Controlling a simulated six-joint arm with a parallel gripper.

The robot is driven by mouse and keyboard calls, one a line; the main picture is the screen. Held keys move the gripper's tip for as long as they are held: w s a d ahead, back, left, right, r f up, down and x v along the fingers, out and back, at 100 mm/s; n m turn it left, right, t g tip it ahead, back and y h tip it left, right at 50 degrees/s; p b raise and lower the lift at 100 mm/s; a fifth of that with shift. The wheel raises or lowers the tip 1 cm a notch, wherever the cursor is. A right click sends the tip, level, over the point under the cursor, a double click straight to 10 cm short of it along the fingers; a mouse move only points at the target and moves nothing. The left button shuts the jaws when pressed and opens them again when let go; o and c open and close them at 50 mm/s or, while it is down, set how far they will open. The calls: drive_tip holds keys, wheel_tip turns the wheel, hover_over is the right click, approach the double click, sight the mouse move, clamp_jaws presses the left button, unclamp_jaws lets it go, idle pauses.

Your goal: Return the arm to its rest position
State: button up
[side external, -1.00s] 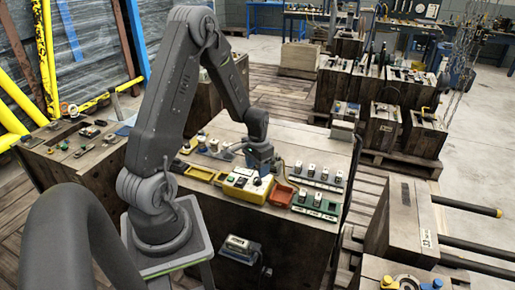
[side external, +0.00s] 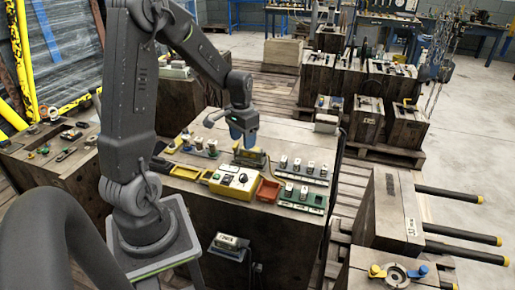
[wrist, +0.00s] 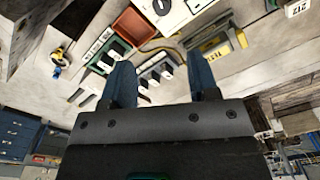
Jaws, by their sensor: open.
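My gripper (side external: 243,140), with blue fingers, hangs above the wooden workbench (side external: 280,140), pointing down. In the side view it is above and behind the yellow control box (side external: 235,182). In the wrist view the two fingers of my gripper (wrist: 163,75) stand apart with nothing between them. My arm is bent, its upper part raised from the base and its forearm sloping down to the right. No rest mark or cradle can be made out.
An orange-red tray (side external: 268,190) sits beside the control box. Green racks (side external: 302,200) with white-topped pieces stand to its right, yellow trays (side external: 186,172) to its left. A wooden crate (side external: 390,215) stands at the right. Air above the bench is clear.

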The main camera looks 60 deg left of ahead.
drive_tip(key=s+d+r+m+t+y, duration=0.1)
drive_tip(key=s+d+r+m+t, duration=0.15)
drive_tip(key=d+r, duration=1)
drive_tip(key=s+d+r+t+h, duration=0.1)
drive_tip(key=s+d+r+t, duration=0.2)
drive_tip(key=s+d, duration=0.5)
drive_tip(key=shift+s+d+r, duration=0.15)
drive_tip(key=shift+s+d, duration=0.05)
drive_tip(key=shift+d, duration=0.9)
